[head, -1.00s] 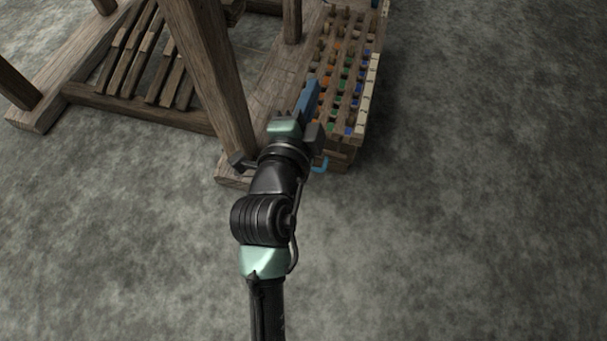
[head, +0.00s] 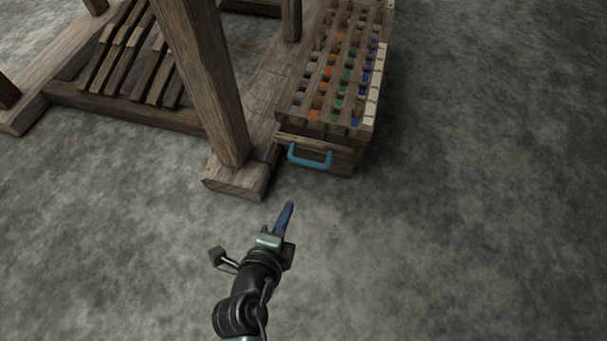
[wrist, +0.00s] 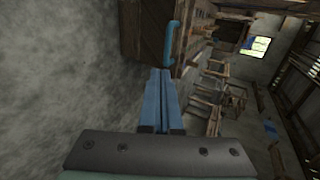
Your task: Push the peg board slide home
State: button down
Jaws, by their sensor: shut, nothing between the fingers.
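The peg board (head: 330,85) is a wooden box at the right of the loom, with rows of pegs and orange, green and blue marks on top. Its slide front (head: 340,158) faces me and carries a blue handle (head: 311,160). The slide front looks about level with the box end; I cannot tell if a small gap is left. My gripper (head: 289,207) is shut and empty, in front of the handle and apart from it. In the wrist view the shut blue fingers (wrist: 162,98) point towards the handle (wrist: 171,45).
A thick wooden loom post (head: 205,80) stands on a foot beam (head: 240,178) just left of the peg board. Loom treadles (head: 135,55) lie further left. The grey floor (head: 450,200) is clear in front and to the right.

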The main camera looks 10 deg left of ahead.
jog(key=shift+w, duration=0.15)
jog(key=r+b+x, duration=0.1)
jog(key=b+x, duration=0.5)
jog(key=x, duration=0.7)
jog(key=shift+w+b, duration=0.3)
jog(key=shift+w, duration=0.25)
